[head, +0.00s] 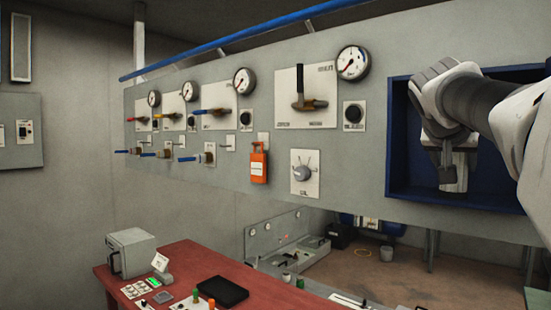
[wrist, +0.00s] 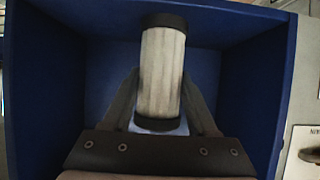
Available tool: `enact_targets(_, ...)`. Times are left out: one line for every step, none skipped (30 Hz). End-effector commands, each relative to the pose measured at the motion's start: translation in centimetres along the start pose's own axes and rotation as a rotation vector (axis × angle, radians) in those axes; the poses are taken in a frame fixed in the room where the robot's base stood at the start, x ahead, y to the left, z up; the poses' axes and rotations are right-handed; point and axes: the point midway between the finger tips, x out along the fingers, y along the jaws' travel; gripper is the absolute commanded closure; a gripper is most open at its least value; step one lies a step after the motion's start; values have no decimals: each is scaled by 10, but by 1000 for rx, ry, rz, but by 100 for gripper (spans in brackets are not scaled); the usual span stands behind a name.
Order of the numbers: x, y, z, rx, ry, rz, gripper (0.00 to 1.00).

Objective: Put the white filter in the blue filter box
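The white filter (wrist: 162,72) is a pleated white cylinder with black end caps. In the wrist view it is between the two fingers of my gripper (wrist: 161,78), whose tips appear to press on its sides. The blue filter box (wrist: 60,80) is an open-fronted box that surrounds the filter and fingers in that view. In the head view, the box (head: 402,140) is set in the grey panel at the right, and my gripper (head: 447,172) reaches into it with the filter (head: 460,178) low inside. I cannot tell whether the filter touches the box's floor.
The grey panel (head: 230,150) carries gauges, levered valves and an orange tag box (head: 259,163) left of the blue box. A red desk (head: 190,262) with small devices stands below at the lower left. The box walls are close around my gripper.

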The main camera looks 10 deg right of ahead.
Motion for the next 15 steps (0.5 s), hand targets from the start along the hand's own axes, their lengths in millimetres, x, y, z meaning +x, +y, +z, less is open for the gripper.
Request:
enact_targets(0, 0, 0, 0, 1, 0, 34)
enact_targets(0, 0, 0, 0, 0, 0, 29)
enact_targets(0, 0, 0, 0, 0, 0, 22)
enact_targets(0, 0, 0, 0, 0, 0, 16)
enact_targets(0, 0, 0, 0, 0, 0, 11)
enact_targets(0, 0, 0, 0, 0, 0, 6)
enact_targets(0, 0, 0, 0, 0, 0, 6)
enact_targets(0, 0, 0, 0, 0, 0, 6)
enact_targets(0, 0, 0, 0, 0, 0, 6)
enact_targets(0, 0, 0, 0, 0, 0, 6)
enact_targets(0, 0, 0, 0, 0, 0, 6)
enact_targets(0, 0, 0, 0, 0, 0, 6)
enact_targets(0, 0, 0, 0, -1, 0, 6)
enact_targets(0, 0, 0, 0, -1, 0, 6)
enact_targets(-1, 0, 0, 0, -1, 0, 6)
